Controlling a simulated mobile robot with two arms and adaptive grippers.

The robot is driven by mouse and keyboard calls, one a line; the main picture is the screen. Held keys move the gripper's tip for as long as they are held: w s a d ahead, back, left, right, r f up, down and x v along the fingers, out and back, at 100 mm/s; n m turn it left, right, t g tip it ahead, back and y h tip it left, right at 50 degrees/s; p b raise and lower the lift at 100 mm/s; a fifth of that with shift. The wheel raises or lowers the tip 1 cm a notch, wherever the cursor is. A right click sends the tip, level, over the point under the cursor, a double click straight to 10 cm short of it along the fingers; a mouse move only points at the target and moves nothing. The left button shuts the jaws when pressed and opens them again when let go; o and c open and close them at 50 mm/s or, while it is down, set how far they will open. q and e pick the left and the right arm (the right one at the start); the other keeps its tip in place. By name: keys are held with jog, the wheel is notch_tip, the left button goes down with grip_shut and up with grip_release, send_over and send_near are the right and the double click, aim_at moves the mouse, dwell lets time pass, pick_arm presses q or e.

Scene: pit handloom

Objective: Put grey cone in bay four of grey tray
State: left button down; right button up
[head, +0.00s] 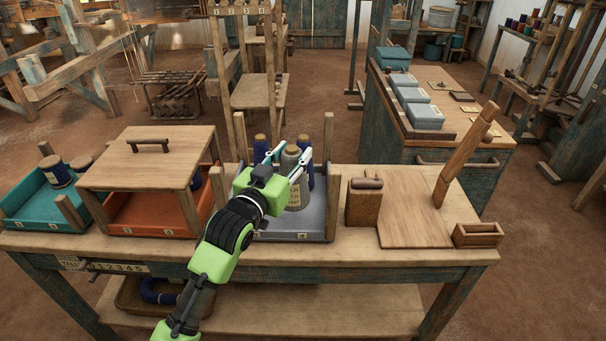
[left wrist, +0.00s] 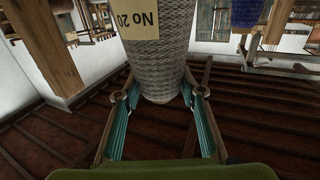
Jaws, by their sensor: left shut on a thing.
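The grey cone (head: 292,162) is upright between the fingers of my left gripper (head: 287,160), over the grey tray. In the left wrist view the cone (left wrist: 160,55) shows its woven grey surface and a pale "No 20" label, with the fingers (left wrist: 160,95) on either side of it. The grey tray (head: 319,237) is on the bench, with number tags on its front edge, one reading 4. My left arm hides its left part. I cannot tell whether the cone's base touches the tray floor. My right gripper is not in view.
Dark blue cones (head: 306,170) stand behind the grey one. Wooden posts (head: 328,145) rise at the tray's sides. An orange tray (head: 150,215) under a wooden lid (head: 145,160) and a teal tray (head: 40,205) are left. A wooden board (head: 410,215) lies right.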

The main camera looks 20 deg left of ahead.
aim_at(302, 175)
pick_arm(q)
jog(key=shift+w+d+f, duration=0.3)
jog(key=shift+w+f, duration=0.15)
jog(key=shift+f, duration=0.7)
jog(key=shift+w+d+f, duration=0.3)
jog(key=shift+w+f, duration=0.15)
jog(key=shift+f, duration=0.7)
jog(key=shift+w+d+f, duration=0.3)
jog(key=shift+w+f, duration=0.15)
jog(key=shift+f, duration=0.8)
jog(key=c, duration=1.3)
grip_release()
jog(key=shift+f, duration=0.1)
jog(key=shift+s, duration=0.35)
jog(key=s, duration=0.3)
jog(key=s+a, duration=0.1)
jog(key=s, duration=0.7)
jog(key=shift+s+a+b, duration=0.15)
jog(key=shift+a+b, duration=0.05)
jog(key=shift+b, duration=0.15)
